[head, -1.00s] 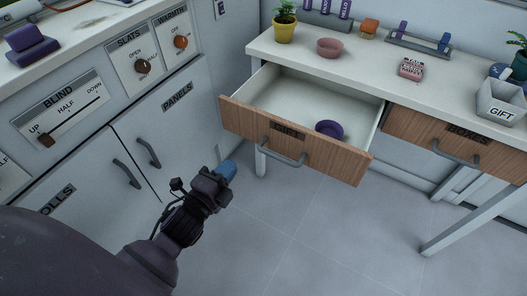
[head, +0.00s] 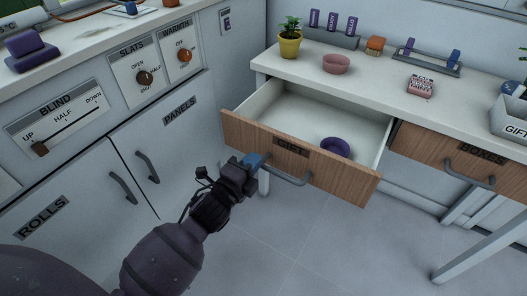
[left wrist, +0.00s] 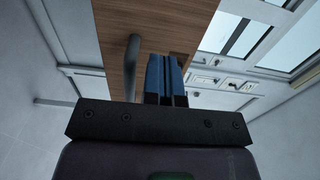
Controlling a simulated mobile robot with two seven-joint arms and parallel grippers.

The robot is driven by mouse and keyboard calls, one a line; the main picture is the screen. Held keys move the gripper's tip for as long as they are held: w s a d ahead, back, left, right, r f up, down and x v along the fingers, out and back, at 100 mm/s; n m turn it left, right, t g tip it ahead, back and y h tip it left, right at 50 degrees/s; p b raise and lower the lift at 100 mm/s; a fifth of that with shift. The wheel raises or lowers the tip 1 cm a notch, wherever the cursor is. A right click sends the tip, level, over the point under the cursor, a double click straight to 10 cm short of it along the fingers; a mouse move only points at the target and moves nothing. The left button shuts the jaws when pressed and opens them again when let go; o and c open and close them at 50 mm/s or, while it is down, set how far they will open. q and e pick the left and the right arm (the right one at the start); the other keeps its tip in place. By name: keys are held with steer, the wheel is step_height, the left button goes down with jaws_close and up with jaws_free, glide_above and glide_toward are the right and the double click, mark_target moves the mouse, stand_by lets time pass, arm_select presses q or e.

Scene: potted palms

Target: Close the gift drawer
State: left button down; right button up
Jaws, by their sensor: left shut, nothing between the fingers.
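The gift drawer (head: 350,182) is pulled out from the white desk, its wooden front labelled GIFT and a grey bar handle (head: 290,181) on it. A purple bowl (head: 335,147) lies inside the drawer. My left gripper (head: 256,160) is shut and empty, its blue fingers at the drawer front, left of the handle. In the left wrist view the blue fingers (left wrist: 165,75) overlap the wooden front, beside the handle (left wrist: 132,65); I cannot tell whether they touch the wood. My right gripper is not in view.
The BOXES drawer (head: 450,158) is to the right. On the desktop (head: 300,62) stand a potted plant (head: 290,42), a pink bowl (head: 336,64) and a GIFT bin (head: 510,122). A cabinet with panel doors (head: 170,150) stands left. The floor in front is clear.

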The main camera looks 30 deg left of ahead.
mark_target(267, 146)
arm_select(q)
steer(key=w+b, duration=0.1)
steer(key=w, duration=0.3)
steer(key=shift+d+f, duration=0.1)
steer(key=shift+w, duration=0.15)
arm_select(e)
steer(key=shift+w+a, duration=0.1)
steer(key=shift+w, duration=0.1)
